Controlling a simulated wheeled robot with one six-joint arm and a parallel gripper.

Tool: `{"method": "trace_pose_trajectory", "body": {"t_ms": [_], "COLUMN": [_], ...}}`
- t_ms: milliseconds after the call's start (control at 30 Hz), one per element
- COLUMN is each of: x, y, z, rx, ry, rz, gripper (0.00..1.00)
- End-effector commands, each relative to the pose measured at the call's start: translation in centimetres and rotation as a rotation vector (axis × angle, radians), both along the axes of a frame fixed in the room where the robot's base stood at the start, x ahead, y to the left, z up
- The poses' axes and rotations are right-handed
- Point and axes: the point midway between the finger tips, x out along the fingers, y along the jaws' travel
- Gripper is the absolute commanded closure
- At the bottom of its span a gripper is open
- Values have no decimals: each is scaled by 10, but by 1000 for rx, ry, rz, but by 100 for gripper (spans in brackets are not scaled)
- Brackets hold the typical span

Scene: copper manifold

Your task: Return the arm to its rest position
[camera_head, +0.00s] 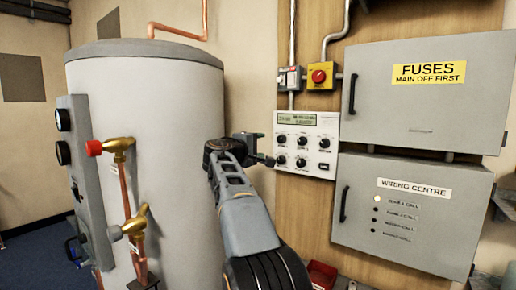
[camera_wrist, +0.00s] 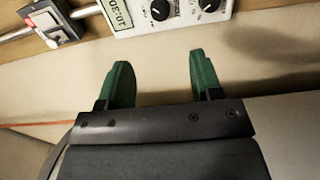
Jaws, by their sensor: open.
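My arm (camera_head: 246,215) reaches up from the bottom of the head view. My gripper (camera_head: 266,159) is in front of the left edge of the white control panel (camera_head: 308,132). In the wrist view my gripper (camera_wrist: 155,85) shows two green fingers spread apart with nothing between them. The panel (camera_wrist: 165,12) shows at the top of the wrist view, beyond the fingertips. In the head view I cannot tell whether the gripper touches the panel.
A grey cylinder tank (camera_head: 150,130) stands left of my arm, with a red-capped brass valve (camera_head: 112,147). Right are the fuse box (camera_head: 425,105) and the wiring centre box (camera_head: 405,235). A red rotary switch (camera_head: 320,76) sits above the panel. A red bin (camera_head: 321,275) is low down.

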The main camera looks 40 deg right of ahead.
Motion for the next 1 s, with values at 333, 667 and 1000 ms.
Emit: {"method": "trace_pose_trajectory", "body": {"t_ms": [333, 667, 1000], "x": [0, 9, -42], "y": [0, 0, 125], "z": [0, -36, -211], "rx": [0, 125, 927], "ry": [0, -33, -61], "rz": [0, 25, 50], "gripper": [41, 41, 41]}}
